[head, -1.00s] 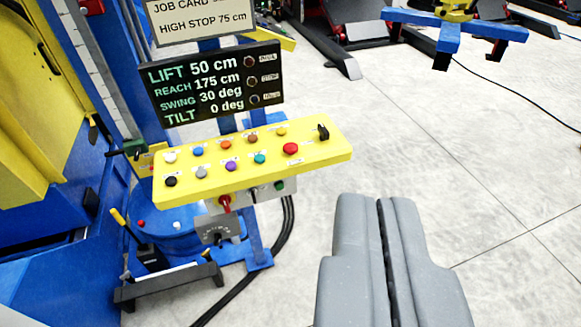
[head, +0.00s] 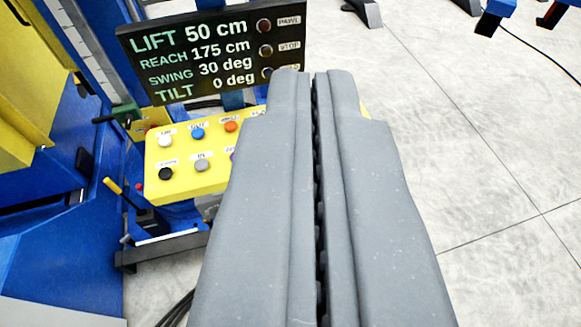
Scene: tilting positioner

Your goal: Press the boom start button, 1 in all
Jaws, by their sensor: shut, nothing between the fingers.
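My gripper (head: 307,78) is shut and empty, its two grey fingers side by side. It reaches over the right part of the yellow button panel (head: 185,187) and hides most of that side. On the panel's visible left part are a white button (head: 165,140), a blue button (head: 198,132), an orange button (head: 231,126), a black button (head: 166,173) and a grey button (head: 201,165). Their small labels are too blurred to read surely, so I cannot tell which is the boom start button. Whether the fingertips touch anything is hidden.
A black display (head: 215,55) above the panel reads lift 50 cm, reach 175 cm, swing 30 deg, tilt 0 deg. Blue and yellow machinery (head: 60,180) stands at the left.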

